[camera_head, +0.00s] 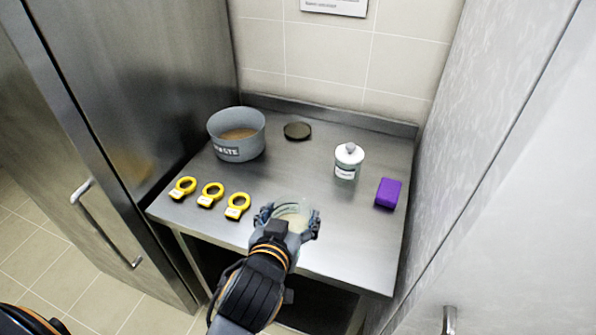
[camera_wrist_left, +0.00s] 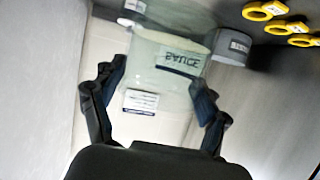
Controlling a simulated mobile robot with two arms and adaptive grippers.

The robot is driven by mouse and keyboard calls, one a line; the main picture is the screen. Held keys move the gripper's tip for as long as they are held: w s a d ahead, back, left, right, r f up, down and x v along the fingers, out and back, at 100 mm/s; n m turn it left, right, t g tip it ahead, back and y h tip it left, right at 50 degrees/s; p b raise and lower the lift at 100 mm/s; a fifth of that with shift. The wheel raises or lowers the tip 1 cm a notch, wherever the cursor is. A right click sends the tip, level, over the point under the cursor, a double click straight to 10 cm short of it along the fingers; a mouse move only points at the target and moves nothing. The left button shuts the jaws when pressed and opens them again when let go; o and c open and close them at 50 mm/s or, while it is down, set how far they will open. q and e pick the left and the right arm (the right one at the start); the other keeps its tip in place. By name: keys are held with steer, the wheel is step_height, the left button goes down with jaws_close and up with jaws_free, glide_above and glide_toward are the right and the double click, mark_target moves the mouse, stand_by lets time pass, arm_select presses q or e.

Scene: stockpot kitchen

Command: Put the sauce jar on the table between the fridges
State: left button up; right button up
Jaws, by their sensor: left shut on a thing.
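The sauce jar (camera_head: 294,212) is a clear glass jar with pale contents. It is upright over the front part of the steel table (camera_head: 345,245), between the two fridges. I cannot tell whether the jar's base touches the table. My right gripper is not in view.
A grey waste pot (camera_head: 237,150), dark round lid (camera_head: 297,131), white bottle (camera_head: 348,161), purple block (camera_head: 388,193) and yellow rings (camera_head: 210,195) stand on the table. Steel fridges flank it at left (camera_head: 140,80) and right (camera_head: 500,170). The table's middle is clear.

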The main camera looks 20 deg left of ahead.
arm_select(q)
steer(key=shift+w+d+r, duration=0.3)
steer(key=shift+w+r, duration=0.1)
steer(key=shift+w, duration=0.05)
steer(key=w+a+f+p, duration=0.1)
steer(key=w+f, duration=0.3)
steer(key=w+f+p, duration=0.1)
steer(key=w+f, duration=0.3)
steer(key=w+a+f+p, duration=0.1)
steer(key=w+f, duration=0.3)
steer(key=w, duration=0.1)
steer(key=shift+a, duration=0.35)
steer(key=shift+f, duration=0.35)
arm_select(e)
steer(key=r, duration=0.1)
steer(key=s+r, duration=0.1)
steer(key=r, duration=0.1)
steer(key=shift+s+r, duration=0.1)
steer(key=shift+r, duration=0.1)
